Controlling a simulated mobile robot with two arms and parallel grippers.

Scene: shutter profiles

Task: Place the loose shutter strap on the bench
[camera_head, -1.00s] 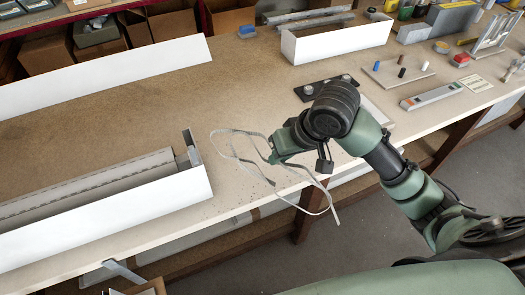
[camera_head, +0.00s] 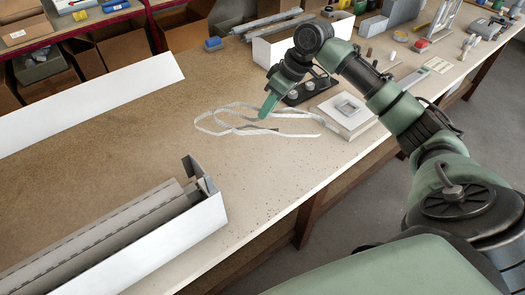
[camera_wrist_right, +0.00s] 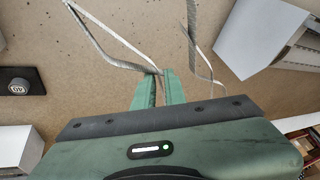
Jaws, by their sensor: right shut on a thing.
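The loose shutter strap (camera_head: 232,131) is a thin pale grey band in long loops. In the head view it spreads over the bench top (camera_head: 165,130), lying on it or just above; I cannot tell which. My right gripper (camera_head: 266,115) points down at the strap's middle, and its green fingers are shut on it. My left gripper is not in view.
A white-sided shutter profile (camera_head: 165,245) lies at the near left, and a long white panel (camera_head: 90,103) behind it. A white box (camera_head: 285,48) and a dark plate with knobs (camera_head: 310,88) stand beyond my gripper.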

